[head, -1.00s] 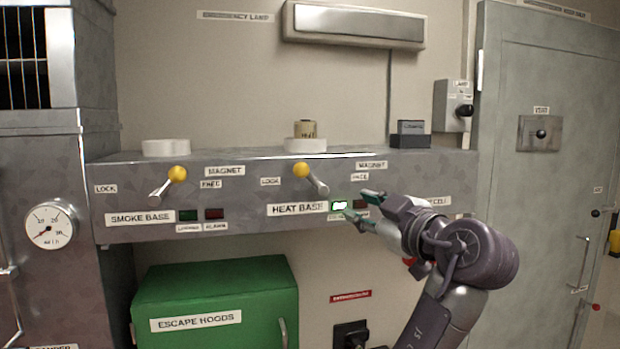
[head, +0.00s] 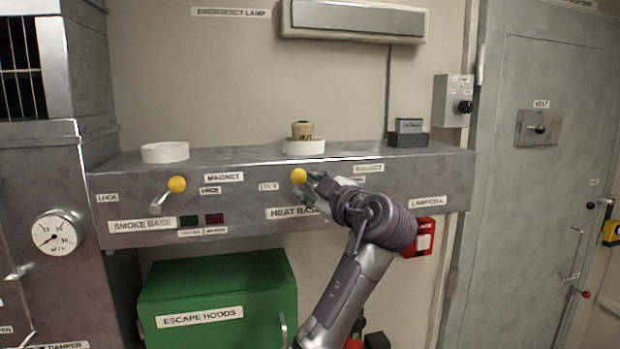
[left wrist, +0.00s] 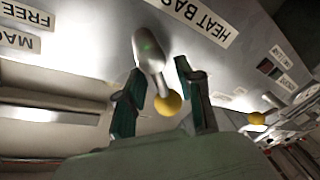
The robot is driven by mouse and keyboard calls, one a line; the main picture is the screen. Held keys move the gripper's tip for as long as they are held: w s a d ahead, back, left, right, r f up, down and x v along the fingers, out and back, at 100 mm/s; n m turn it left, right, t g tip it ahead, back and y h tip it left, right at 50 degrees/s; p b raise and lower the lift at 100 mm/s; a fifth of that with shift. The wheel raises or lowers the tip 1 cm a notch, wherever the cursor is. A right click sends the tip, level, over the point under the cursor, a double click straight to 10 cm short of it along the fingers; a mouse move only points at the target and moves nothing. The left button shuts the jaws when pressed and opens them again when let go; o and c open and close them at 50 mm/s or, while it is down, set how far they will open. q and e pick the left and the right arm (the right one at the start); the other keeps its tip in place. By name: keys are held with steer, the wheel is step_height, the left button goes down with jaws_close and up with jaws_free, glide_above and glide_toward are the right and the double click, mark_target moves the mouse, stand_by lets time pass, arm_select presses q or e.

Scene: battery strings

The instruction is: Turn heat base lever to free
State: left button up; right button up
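The heat base lever has a yellow ball knob (head: 299,176), which sits just right of its LOCK label (head: 268,186). Its metal shaft is hidden behind my gripper in the head view. My left gripper (head: 318,184) is at the knob, in front of the shelf face. In the left wrist view the fingers (left wrist: 160,98) are open, one on each side of the lever's knob (left wrist: 168,104) and metal shaft (left wrist: 150,52). Whether a finger touches the knob cannot be told. The FREE label (left wrist: 20,40) shows upside down there. My right gripper is out of view.
The smoke base lever's yellow knob (head: 177,184) is to the left on the same shelf (head: 240,164). A green escape hoods box (head: 220,285) stands below. A red box (head: 425,238) is behind my arm. A grey door (head: 550,80) is at right.

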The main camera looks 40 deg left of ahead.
arm_select(q)
steer(key=shift+a, duration=0.25)
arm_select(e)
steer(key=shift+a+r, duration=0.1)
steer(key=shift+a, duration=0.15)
arm_select(q)
jaws_close()
steer(key=shift+w+d, duration=0.1)
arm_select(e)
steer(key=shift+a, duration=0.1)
